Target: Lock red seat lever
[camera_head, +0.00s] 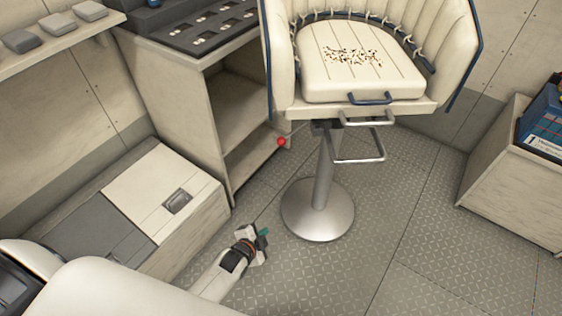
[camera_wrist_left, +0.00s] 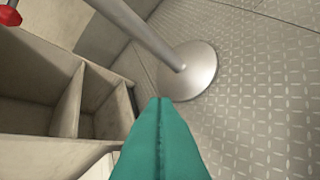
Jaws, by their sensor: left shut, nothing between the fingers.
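The red seat lever knob (camera_head: 281,142) sits at the end of a thin rod under the left side of the cream helm seat (camera_head: 360,65). The knob also shows in the left wrist view (camera_wrist_left: 9,17), cut by the upper left edge. The seat stands on a metal pedestal (camera_head: 322,185) with a round base. My left gripper (camera_head: 263,238) is low in front of the pedestal, below and left of the knob, apart from it. Its green fingers (camera_wrist_left: 160,135) are closed together and empty. My right gripper is not in view.
A cabinet with open shelves (camera_head: 235,125) stands left of the lever. A low locker with a latch (camera_head: 177,201) is at the left. A metal footrest (camera_head: 360,158) hangs under the seat front. A box with books (camera_head: 510,180) stands at the right. The patterned floor (camera_head: 430,215) is clear.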

